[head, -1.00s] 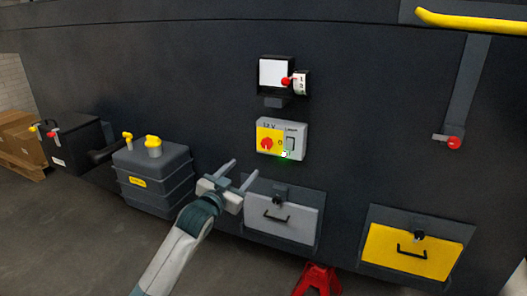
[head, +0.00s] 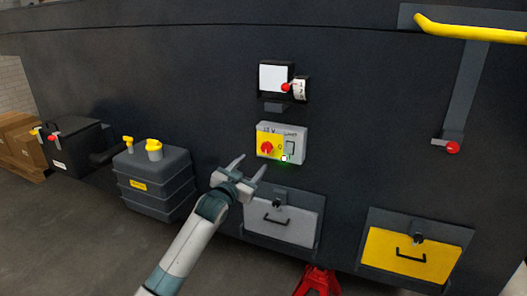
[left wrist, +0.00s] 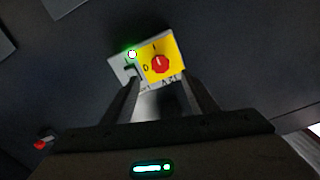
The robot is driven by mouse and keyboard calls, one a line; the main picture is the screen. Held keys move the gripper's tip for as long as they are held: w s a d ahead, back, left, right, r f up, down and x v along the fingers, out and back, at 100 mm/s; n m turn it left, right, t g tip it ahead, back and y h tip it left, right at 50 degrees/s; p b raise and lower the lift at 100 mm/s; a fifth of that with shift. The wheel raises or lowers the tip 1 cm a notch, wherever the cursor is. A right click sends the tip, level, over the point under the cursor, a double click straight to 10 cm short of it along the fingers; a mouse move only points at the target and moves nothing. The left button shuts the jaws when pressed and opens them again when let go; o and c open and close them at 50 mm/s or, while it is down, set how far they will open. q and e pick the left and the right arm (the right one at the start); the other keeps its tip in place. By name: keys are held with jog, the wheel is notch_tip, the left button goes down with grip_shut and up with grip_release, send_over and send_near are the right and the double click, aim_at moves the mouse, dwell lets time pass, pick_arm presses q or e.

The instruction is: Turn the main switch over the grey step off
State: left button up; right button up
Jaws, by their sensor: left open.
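The main switch is a red rotary knob (head: 266,147) on a yellow plate, on the left half of a pale switch box marked 12 V (head: 298,152) above the grey step (head: 284,218). The left wrist view shows the red knob (left wrist: 160,64) ahead of the fingers, with marks I and 0 on the yellow plate (left wrist: 175,50). A small pale mark on the knob seems to face the I. A small lamp (head: 284,158) on the box glows green-white. My left gripper (head: 250,165) is open and empty, below and left of the box, apart from the knob.
Beside the knob is a rocker switch (head: 290,148). Above is a white box with a red-tipped lever (head: 287,87). A yellow-fronted step (head: 412,252) is at the right; a red-knobbed lever (head: 452,147) hangs above it. A grey tank (head: 153,183) stands left.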

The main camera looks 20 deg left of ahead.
aim_at(266, 150)
pick_arm(q)
jog(key=w+p, duration=0.1)
jog(key=w, duration=0.7)
jog(key=shift+d, duration=0.15)
jog(key=shift+w, duration=1.3)
pick_arm(e)
jog(key=s+d+g, duration=0.1)
jog(key=s+d, duration=0.2)
jog(key=s, duration=0.3)
jog(key=shift+s+f+g, duration=0.25)
jog(key=shift+g, duration=0.15)
pick_arm(q)
jog(key=c, duration=1.1)
